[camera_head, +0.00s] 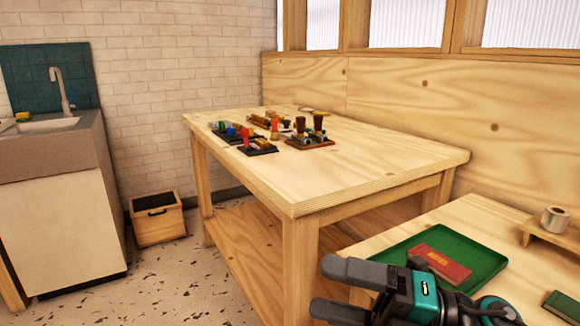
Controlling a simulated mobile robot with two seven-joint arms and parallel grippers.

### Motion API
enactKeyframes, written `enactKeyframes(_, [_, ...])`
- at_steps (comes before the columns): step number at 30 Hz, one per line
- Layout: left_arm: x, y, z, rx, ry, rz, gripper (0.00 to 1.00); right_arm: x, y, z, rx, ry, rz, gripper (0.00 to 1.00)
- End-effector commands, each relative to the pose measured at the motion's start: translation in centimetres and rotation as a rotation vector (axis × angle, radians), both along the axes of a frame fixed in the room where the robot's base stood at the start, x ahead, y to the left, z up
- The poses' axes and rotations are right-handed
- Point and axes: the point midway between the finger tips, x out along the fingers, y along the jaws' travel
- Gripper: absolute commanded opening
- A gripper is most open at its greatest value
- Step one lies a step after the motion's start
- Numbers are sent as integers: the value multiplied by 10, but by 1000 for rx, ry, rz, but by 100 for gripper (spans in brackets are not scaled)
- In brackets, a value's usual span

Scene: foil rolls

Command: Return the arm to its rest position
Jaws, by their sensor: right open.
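My right gripper (334,290) is at the bottom right, black and grey with a teal body. Its two fingers point left and are spread apart, with nothing between them. It is in front of the near edge of the right-hand wooden table (480,220). A green tray (485,258) lies on that table just behind the gripper, and a red box (441,264) lies in the tray. The gripper's body hides part of the tray's near edge. My left gripper is not in view.
A roll (554,219) stands on a small wooden stand (565,236) at the right. A green block (562,306) lies at the lower right. A larger wooden table (385,160) with several small tools is behind. A sink unit (60,190) and wooden crate (157,222) are left. Floor between is free.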

Motion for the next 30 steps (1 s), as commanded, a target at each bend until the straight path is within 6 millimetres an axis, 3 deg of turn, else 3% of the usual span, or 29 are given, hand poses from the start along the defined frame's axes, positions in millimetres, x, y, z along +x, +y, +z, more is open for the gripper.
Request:
enactKeyframes(5, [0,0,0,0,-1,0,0,27,-24,-22,447,432,-286,88])
enactKeyframes(8, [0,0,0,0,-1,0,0,38,-50,-68,645,731,-490,88])
enactKeyframes(10, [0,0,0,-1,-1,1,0,36,-67,-113,752,952,-635,88])
enactKeyframes(15, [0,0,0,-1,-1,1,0,-6,-87,-218,893,1429,-919,88])
enactKeyframes(20, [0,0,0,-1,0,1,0,-68,-86,-289,937,1802,-1100,88])
enactKeyframes(22, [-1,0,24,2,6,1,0,-73,-88,-270,938,1826,-1118,88])
enactKeyframes(30, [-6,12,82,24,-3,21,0,-78,-102,-214,942,1793,-1151,88])
